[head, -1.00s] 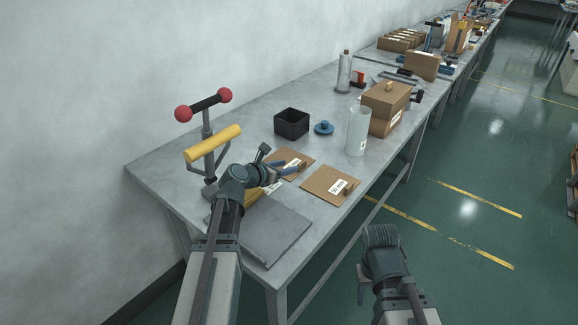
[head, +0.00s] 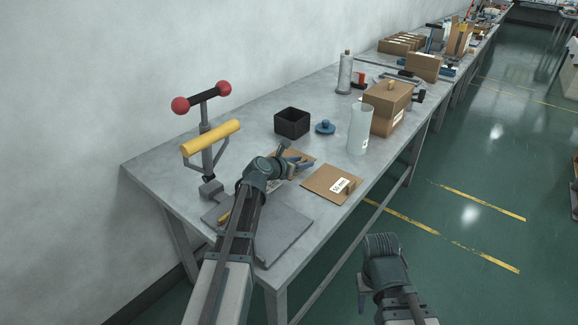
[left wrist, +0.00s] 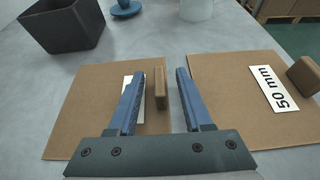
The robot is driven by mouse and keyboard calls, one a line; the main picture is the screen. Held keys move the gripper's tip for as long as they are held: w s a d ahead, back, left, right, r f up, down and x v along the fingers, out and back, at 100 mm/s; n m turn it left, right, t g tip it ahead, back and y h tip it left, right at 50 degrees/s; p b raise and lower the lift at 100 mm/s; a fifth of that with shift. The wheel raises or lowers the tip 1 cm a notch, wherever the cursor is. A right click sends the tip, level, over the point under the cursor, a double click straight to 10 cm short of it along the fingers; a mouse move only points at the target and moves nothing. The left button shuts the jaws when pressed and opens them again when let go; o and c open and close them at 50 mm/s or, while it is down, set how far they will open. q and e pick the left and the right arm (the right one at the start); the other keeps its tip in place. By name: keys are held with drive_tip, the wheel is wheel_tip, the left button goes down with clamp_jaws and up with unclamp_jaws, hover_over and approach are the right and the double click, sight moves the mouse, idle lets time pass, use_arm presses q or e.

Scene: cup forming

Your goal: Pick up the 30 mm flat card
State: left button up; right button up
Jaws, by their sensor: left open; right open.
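Two flat brown cards lie side by side on the grey table. The left card (left wrist: 85,115) has a white label, mostly hidden behind a finger, so I cannot read its size. A small brown block (left wrist: 160,88) stands up on its right part. The right card (left wrist: 215,95) has a label reading "50 mm" and a similar block (left wrist: 304,76). It also shows in the head view (head: 322,180). My left gripper (left wrist: 159,73) is open over the left card, with the block between its blue fingers and a gap on each side. My right gripper (head: 381,244) is off the table's front side.
A black box (head: 292,123), a blue knobbed part (head: 325,127), a pale cylinder (head: 359,128) and a brown carton (head: 388,108) stand beyond the cards. A grey plate (head: 285,230) lies nearer.

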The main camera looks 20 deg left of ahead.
use_arm(q)
drive_tip(key=shift+w, duration=0.1)
drive_tip(key=shift+c, duration=0.4)
clamp_jaws()
wheel_tip(320, 180, up, 10)
drive_tip(key=p, duration=1)
